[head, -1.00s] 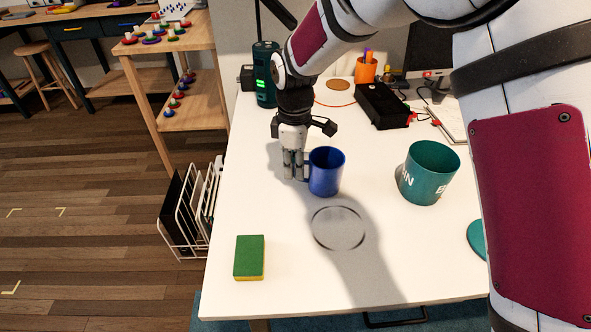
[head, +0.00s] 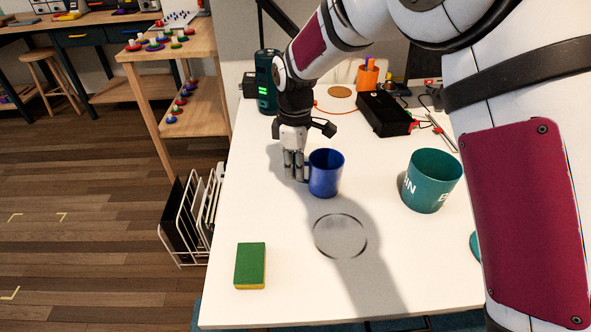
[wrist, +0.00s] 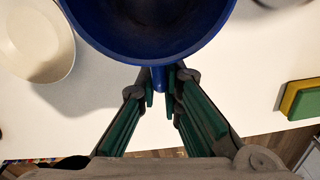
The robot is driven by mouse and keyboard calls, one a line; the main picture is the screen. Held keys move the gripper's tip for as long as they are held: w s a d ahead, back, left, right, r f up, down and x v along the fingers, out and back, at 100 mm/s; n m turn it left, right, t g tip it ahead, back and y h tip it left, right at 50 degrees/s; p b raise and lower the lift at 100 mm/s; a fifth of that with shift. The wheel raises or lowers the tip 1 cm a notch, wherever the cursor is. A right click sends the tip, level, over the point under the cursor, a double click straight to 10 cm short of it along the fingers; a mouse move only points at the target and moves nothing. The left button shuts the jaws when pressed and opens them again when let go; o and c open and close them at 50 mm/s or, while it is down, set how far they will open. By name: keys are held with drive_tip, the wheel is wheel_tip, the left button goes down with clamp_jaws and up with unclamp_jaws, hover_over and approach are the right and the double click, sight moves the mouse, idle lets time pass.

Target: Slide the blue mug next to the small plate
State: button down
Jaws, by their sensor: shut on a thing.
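The blue mug (head: 326,174) stands upright on the white table, with its handle on the left. My gripper (head: 295,168) is low beside it and shut on the handle. In the wrist view the gripper (wrist: 160,95) has its fingers on both sides of the handle (wrist: 158,78), below the mug's blue rim (wrist: 90,40). A small cream plate (wrist: 40,48) lies left of the mug in the wrist view, apart from it. I cannot make out this plate in the head view, where my wrist covers part of the table.
A dark-outlined round mark (head: 340,236) lies on the table nearer than the mug. A green and yellow sponge (head: 250,266) is near the front left. A teal cup (head: 432,180) stands to the right. A black box (head: 385,114) and a tan disc (head: 339,91) lie farther back.

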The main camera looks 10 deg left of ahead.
drive_tip(key=shift+w+a, duration=0.2)
drive_tip(key=shift+w, duration=0.35)
drive_tip(key=shift+w+a, duration=0.2)
drive_tip(key=shift+w, duration=0.35)
drive_tip(key=c, duration=1.7)
unclamp_jaws()
drive_tip(key=shift+o, duration=0.2)
drive_tip(key=shift+r, duration=0.1)
